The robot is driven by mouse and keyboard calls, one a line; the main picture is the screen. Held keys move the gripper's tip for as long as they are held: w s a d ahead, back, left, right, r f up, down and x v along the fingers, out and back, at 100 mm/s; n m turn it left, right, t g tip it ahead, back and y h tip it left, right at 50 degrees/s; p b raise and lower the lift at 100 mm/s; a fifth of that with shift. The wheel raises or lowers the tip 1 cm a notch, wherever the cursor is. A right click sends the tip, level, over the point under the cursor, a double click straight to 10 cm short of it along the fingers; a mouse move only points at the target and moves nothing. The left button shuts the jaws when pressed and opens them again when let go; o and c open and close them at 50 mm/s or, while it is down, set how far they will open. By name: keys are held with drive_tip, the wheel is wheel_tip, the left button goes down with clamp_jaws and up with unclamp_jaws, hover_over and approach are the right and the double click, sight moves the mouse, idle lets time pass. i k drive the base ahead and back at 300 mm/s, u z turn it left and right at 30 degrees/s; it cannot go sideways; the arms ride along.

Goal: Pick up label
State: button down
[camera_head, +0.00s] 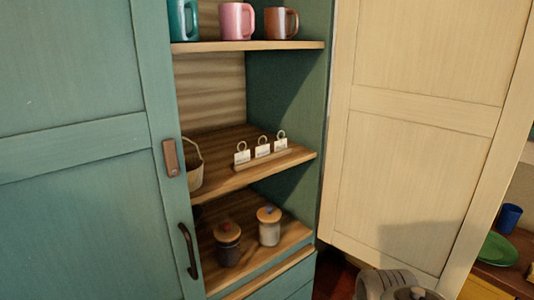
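Three small white labels with ring-shaped tops stand in a row on the middle shelf: a left label (242,156), a middle label (262,150) and a right label (281,144). They sit on a narrow wooden holder (258,162) near the shelf's front edge. The print on them is too small to read. A grey rounded part, likely of my arm, shows at the bottom edge, right of the cupboard. My gripper's fingers are not in view, and nothing touches the labels.
A basket (194,168) stands left of the labels, partly hidden by the teal door (75,130). Above are teal (184,20), pink (236,21) and brown (281,23) mugs. A dark jar (228,247) and a light jar (269,229) stand below. An open cream door (420,130) bounds the right.

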sight(280, 145)
drive_tip(key=k, duration=0.5)
drive_tip(key=z, duration=0.6)
drive_tip(key=i, duration=1.1)
drive_tip(key=u, duration=2.15)
